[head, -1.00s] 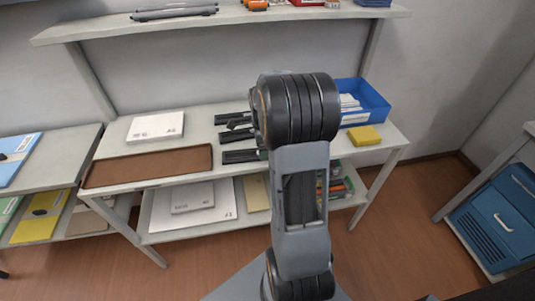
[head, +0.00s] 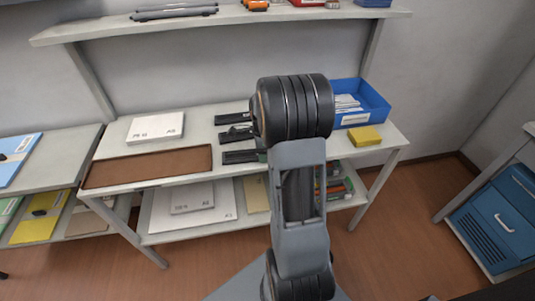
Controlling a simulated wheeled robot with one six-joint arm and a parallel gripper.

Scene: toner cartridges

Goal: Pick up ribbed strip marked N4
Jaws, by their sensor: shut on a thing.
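Several black strips lie on the middle shelf, left of my arm's elbow: a back one (head: 233,118), a middle one (head: 232,136) and a front one (head: 238,157). Their right ends are hidden behind my arm. No N4 marking can be read at this size, so I cannot tell which one bears it. My gripper (head: 243,128) is mostly hidden behind the elbow; only a small dark part shows, at the middle strip. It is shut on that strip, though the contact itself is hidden.
A blue bin (head: 375,104) with pale packets and a yellow block (head: 364,136) stand right of my arm. A white box (head: 155,128) and an empty brown tray (head: 147,166) are at the left. An upper shelf (head: 100,29) overhangs the back.

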